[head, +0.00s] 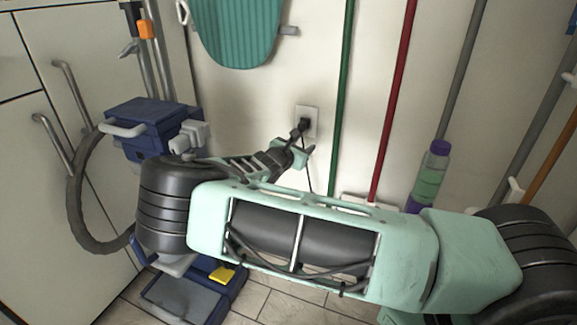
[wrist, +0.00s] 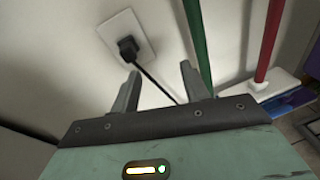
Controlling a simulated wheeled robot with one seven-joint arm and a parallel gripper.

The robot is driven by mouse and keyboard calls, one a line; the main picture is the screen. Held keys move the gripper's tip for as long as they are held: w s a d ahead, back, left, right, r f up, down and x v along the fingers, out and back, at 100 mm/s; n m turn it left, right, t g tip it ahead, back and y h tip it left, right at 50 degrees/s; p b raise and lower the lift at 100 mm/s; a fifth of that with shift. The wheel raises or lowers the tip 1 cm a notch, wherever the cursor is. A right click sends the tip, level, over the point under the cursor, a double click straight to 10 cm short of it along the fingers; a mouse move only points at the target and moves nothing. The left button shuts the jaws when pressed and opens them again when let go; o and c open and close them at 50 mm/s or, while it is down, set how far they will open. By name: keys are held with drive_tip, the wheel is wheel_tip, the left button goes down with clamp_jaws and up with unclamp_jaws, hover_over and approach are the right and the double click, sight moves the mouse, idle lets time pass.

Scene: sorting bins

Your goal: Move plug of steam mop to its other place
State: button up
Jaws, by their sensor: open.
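A black plug (wrist: 129,47) sits in a white wall outlet (wrist: 115,28), with its black cord running down to the right. In the head view the plug (head: 304,124) shows small against the outlet (head: 313,115), partly behind my gripper (head: 304,142). In the wrist view my gripper (wrist: 160,76) is open and empty. The plug is beyond the fingertips, ahead of the left finger and apart from it. The cord passes between the fingers in the picture. I cannot tell which appliance the cord leads to.
A blue cleaning machine (head: 150,115) with a grey hose stands at the left by white cabinets (head: 30,150). A green pole (head: 346,90) and a red pole (head: 394,100) lean right of the outlet. A bottle (head: 430,175) is further right. A teal board (head: 238,35) hangs above.

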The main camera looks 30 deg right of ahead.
sight(300, 129)
drive_tip(key=w+d+n+t+b, duration=0.1)
drive_tip(key=w, duration=0.1)
drive_tip(key=w+d+n+t+b, duration=0.1)
drive_tip(key=w, duration=0.2)
drive_tip(key=w+d+n+b, duration=0.1)
drive_tip(key=w+b, duration=0.1)
drive_tip(key=w, duration=0.1)
drive_tip(key=shift+w+d+f+n+t, duration=0.15)
drive_tip(key=shift+w+d+n+t, duration=0.15)
drive_tip(key=shift+d+t, duration=0.1)
drive_tip(key=shift+x, duration=1.2)
drive_tip(key=shift+f, duration=0.1)
drive_tip(key=shift+p, duration=1.15)
clamp_jaws()
